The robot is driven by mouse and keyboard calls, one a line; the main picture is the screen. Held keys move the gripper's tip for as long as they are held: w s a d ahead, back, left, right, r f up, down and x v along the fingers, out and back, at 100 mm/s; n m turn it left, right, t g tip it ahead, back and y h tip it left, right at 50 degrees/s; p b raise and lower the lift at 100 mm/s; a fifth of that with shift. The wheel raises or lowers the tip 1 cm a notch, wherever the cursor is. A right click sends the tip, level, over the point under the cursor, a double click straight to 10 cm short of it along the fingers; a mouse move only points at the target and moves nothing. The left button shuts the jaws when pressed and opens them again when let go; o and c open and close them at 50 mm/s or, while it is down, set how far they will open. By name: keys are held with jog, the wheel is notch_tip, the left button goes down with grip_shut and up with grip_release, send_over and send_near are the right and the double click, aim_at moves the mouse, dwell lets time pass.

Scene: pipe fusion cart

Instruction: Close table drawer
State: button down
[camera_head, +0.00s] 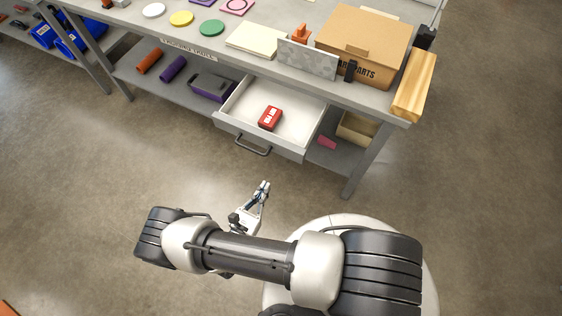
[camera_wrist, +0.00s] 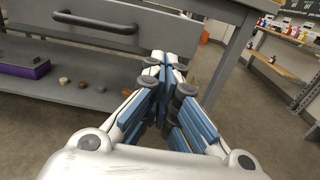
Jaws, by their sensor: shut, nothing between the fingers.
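The table drawer (camera_head: 230,126) is pulled out from under the grey workbench (camera_head: 230,62). It is white inside and a red box (camera_head: 270,118) with white marks lies in it. Its dark bar handle (camera_head: 253,146) is on the grey front. The handle also shows at the upper left of the wrist view (camera_wrist: 95,22). My gripper (camera_head: 265,184) is in front of the drawer, below the handle in the head view, and apart from it. In the wrist view my gripper (camera_wrist: 166,60) has its fingertips together and empty, to the right of the handle.
A cardboard box (camera_head: 365,40), a wooden block (camera_head: 414,88) and coloured discs stand on the benchtop. The lower shelf holds a purple case (camera_head: 212,88) and rolls. A bench leg (camera_head: 368,160) stands right of the drawer. The floor before the drawer is clear apart from my arm.

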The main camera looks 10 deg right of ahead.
aim_at(285, 155)
jog(key=b+x, duration=0.2)
jog(key=x, duration=1)
jog(key=shift+s, duration=0.1)
